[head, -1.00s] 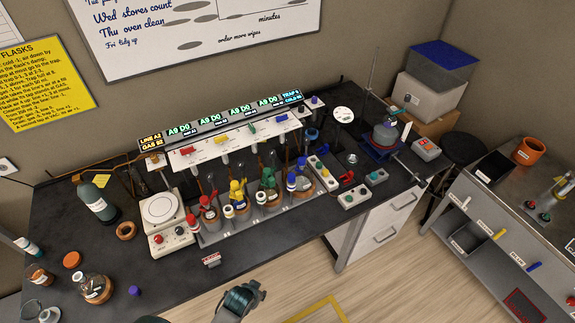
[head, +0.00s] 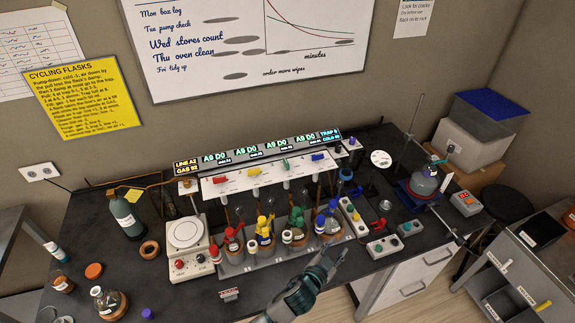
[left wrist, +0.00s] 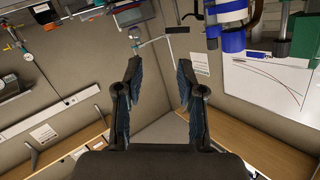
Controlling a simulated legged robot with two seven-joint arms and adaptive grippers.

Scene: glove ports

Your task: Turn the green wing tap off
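A small green wing tap (head: 286,165) is on the front of the white manifold panel (head: 236,186), between the yellow tap (head: 253,172) and the blue tap (head: 317,157). It looks turned more upright than its red, yellow and blue neighbours, which lie closer to level. My left gripper (head: 333,254) is over the bench's front edge, below and right of the tap, in front of the blue-topped flask and apart from the panel. In the left wrist view my left gripper (left wrist: 158,65) has its fingers spread with nothing between them. My right gripper is not in view.
Flasks with red, yellow, green (head: 297,222) and blue (head: 329,212) tops stand in a rack below the panel. Control boxes (head: 382,247) lie right of them. A stirrer (head: 186,235) and a green bottle (head: 124,215) stand left. A lit display strip runs above the panel.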

